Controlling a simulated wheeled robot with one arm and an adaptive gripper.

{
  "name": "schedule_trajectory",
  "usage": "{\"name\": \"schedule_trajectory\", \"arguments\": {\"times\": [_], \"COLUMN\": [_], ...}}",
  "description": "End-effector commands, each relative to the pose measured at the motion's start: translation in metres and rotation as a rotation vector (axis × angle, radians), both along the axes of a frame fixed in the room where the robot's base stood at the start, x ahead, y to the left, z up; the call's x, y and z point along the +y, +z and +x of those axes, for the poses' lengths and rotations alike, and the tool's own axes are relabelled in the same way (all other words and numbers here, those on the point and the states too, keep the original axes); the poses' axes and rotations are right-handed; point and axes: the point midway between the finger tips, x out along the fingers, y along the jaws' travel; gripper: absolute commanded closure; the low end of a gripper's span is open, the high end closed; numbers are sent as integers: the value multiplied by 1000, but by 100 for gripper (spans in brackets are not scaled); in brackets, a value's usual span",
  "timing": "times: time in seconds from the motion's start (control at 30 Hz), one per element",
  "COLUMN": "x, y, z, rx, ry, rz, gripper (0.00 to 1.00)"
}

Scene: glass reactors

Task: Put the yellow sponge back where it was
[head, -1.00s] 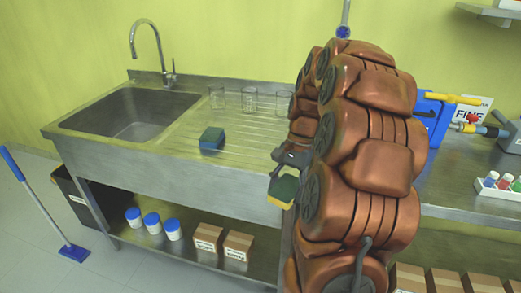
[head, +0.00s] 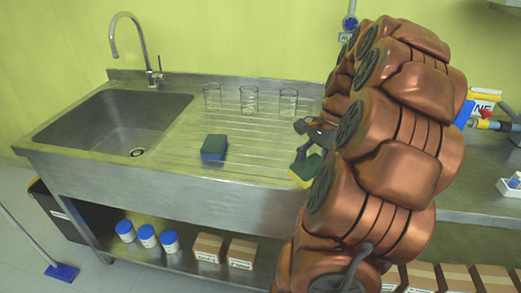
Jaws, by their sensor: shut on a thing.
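The yellow sponge (head: 304,171), with a dark green top, is held by my gripper (head: 308,150) at the right part of the sink unit's front edge. My gripper is shut on it from above; my copper-coloured arm hides part of the gripper and of the area to the right. A second sponge, blue with a dark green top (head: 214,147), lies on the ribbed drainboard (head: 185,165) left of my gripper, apart from it.
Three clear glasses (head: 249,99) stand in a row at the back of the drainboard. The sink basin (head: 115,125) and tap (head: 150,50) are at left. White jars (head: 147,236) and cardboard boxes (head: 208,247) sit on the lower shelf. The drainboard's middle is free.

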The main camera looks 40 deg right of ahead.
Motion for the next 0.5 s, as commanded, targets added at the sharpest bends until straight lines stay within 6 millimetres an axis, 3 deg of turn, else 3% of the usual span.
{"name": "schedule_trajectory", "arguments": {"times": [0.17, 0.5], "x": [-4, -17], "y": [-1, -7], "z": [17, 80], "rx": [2, 3], "ry": [-3, -9], "rz": [3, 3], "gripper": [67, 67]}}
